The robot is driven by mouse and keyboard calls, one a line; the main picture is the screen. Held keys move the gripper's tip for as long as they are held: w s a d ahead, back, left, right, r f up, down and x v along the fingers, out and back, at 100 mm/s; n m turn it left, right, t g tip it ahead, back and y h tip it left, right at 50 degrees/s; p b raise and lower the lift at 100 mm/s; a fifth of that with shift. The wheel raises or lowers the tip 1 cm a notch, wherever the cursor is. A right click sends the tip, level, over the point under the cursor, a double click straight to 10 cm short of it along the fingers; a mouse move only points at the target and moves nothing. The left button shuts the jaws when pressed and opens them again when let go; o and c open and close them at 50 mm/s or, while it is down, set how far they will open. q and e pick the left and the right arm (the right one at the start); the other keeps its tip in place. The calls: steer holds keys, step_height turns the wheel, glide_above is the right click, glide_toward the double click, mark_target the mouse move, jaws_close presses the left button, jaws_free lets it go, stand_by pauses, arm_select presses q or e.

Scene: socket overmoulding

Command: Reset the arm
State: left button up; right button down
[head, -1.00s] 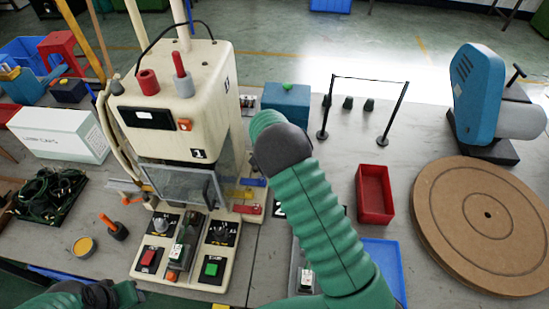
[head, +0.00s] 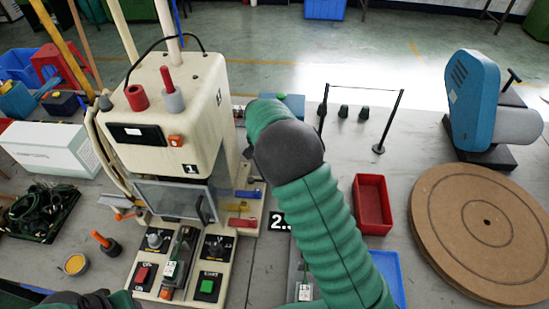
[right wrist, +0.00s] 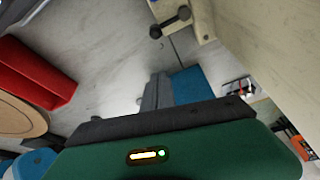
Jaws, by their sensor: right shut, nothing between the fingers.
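My right arm (head: 325,225) comes up from the bottom right in the head view, in a green sleeve with a dark joint; its gripper is hidden there. In the right wrist view my right gripper (right wrist: 157,91) is shut, its dark fingers together and empty above the grey table. A blue box (right wrist: 192,85) shows beyond the fingers. Only a dark and green part of my left arm shows at the bottom left edge of the head view; its gripper is out of view.
The cream machine (head: 170,100) marked 1, with clear guard and button panel, stands left of my right arm. A red tray (head: 372,205), a round wooden board (head: 480,225) and a blue machine (head: 472,100) lie to the right. A thin black frame (head: 378,148) stands behind.

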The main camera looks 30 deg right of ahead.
arm_select(q)
steer(key=shift+w+f, duration=0.2)
steer(key=shift+w, duration=0.15)
arm_select(e)
steer(key=s+a+n+y, duration=0.1)
steer(key=s+a+n, duration=0.4)
steer(key=s, duration=0.7)
steer(key=s+a+n+y, duration=0.2)
steer(key=s+a+n, duration=0.3)
steer(key=s+a, duration=0.3)
steer(key=s, duration=0.4)
steer(key=shift+a+r, duration=0.2)
steer(key=shift+r, duration=0.05)
arm_select(q)
steer(key=shift+s+a, duration=0.15)
steer(key=shift+a, duration=0.05)
arm_select(e)
steer(key=shift+s+a, duration=0.1)
steer(key=shift+s, duration=0.05)
arm_select(q)
steer(key=shift+d, duration=0.15)
